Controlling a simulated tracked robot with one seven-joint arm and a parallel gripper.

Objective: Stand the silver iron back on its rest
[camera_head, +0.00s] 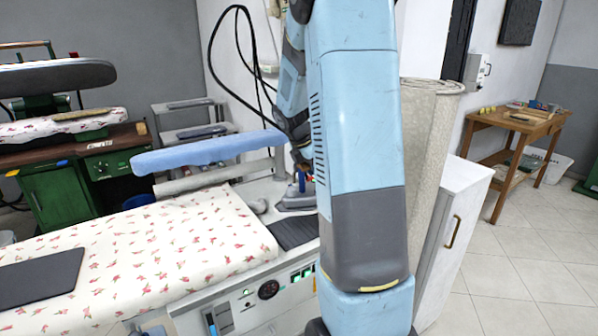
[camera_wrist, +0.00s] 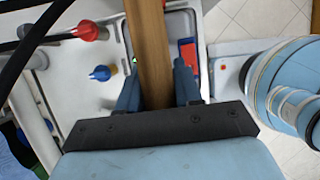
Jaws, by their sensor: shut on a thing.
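The silver iron (camera_head: 296,200) is at the right end of the pressing table, behind the dark ribbed rest (camera_head: 294,231). It looks roughly level, and my arm hides its right part. I cannot tell if its sole touches the surface below. In the wrist view its brown wooden handle (camera_wrist: 152,50) runs between the two blue fingers of my gripper (camera_wrist: 157,88), which is shut on it. In the head view my arm hides most of the gripper. The rest looks bare where it shows.
A floral padded board (camera_head: 150,245) fills the left, with a dark flat pad (camera_head: 40,278) on it. A blue sleeve board (camera_head: 205,152) stands behind. Red (camera_wrist: 88,30) and blue (camera_wrist: 100,73) knobs are close to the handle. A white cabinet (camera_head: 458,215) is at the right.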

